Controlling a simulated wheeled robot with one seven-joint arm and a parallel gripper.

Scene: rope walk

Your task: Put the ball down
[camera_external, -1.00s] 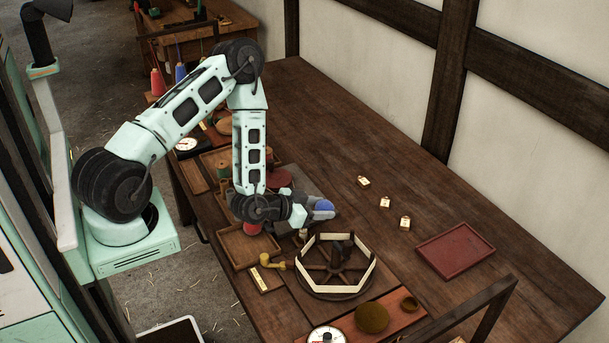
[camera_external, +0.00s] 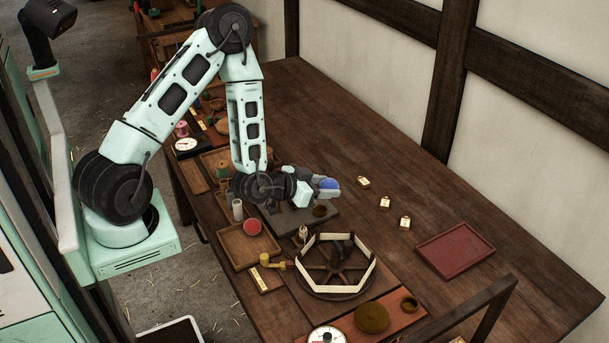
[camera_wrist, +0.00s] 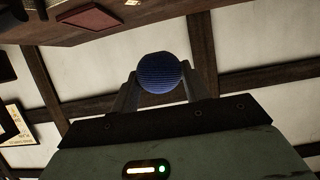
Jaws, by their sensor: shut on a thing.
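A blue ball (camera_external: 328,184) with fine ridges, like wound twine, sits between the fingertips of my gripper (camera_external: 322,188). My gripper is shut on it and holds it in the air over the table (camera_external: 330,110). The ball also shows in the wrist view (camera_wrist: 160,73), with a finger at each side. In the external view the arm reaches from the left, with the gripper pointing right. The gap between ball and table is hard to judge.
A wooden wheel (camera_external: 335,290) with white segments lies in front. A red ball (camera_external: 252,226) rests in a wooden tray (camera_external: 268,245). A dark red tray (camera_external: 455,250) and small tagged pieces (camera_external: 384,202) lie to the right. The table's back half is clear.

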